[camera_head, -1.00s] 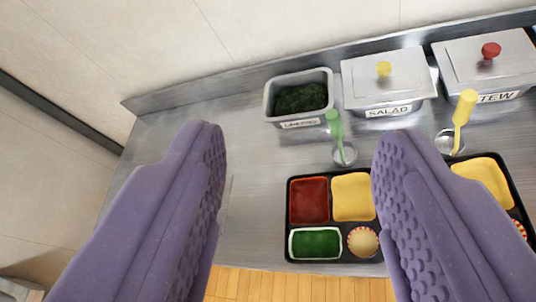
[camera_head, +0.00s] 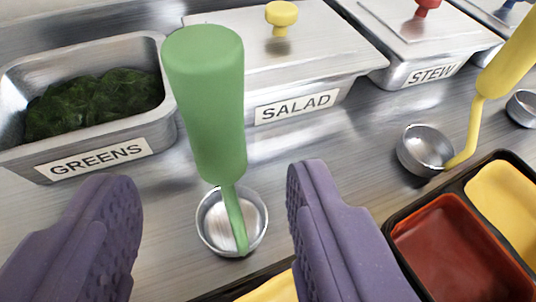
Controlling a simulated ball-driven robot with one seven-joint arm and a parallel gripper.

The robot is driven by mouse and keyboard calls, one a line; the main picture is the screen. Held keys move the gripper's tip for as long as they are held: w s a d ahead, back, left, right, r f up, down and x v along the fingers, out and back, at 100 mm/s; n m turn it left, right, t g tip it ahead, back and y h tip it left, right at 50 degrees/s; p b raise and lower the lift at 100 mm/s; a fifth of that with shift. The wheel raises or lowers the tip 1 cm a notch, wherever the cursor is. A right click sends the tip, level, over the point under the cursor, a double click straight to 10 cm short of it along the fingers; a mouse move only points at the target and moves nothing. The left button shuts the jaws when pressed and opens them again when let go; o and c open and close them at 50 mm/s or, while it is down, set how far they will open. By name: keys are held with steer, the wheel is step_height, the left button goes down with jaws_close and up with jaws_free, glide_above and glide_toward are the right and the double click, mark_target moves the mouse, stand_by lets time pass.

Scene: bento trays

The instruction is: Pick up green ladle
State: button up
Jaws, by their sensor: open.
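The green ladle (camera_head: 207,105) stands upright on the steel counter, its thick green handle pointing up and its thin neck running down to a small metal bowl (camera_head: 213,232). My gripper (camera_head: 212,183) is open, with one purple finger at the left and one at the right. The ladle shows in the gap between the fingers, apart from both. Its handle rises beyond the fingertips in the picture. Nothing is held.
Behind the ladle stand an open greens container (camera_head: 92,160) and lidded salad (camera_head: 320,95) and stew (camera_head: 425,78) containers. A yellow ladle (camera_head: 487,88) stands at the right. A black bento tray (camera_head: 391,222) lies in front, right of my right finger.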

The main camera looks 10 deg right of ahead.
mark_target(225, 182)
steer(key=b+x, duration=0.3)
steer(key=x, duration=0.4)
steer(key=shift+w+b, duration=0.35)
steer(key=shift+w, duration=0.05)
steer(key=shift+r, duration=0.1)
jaws_close()
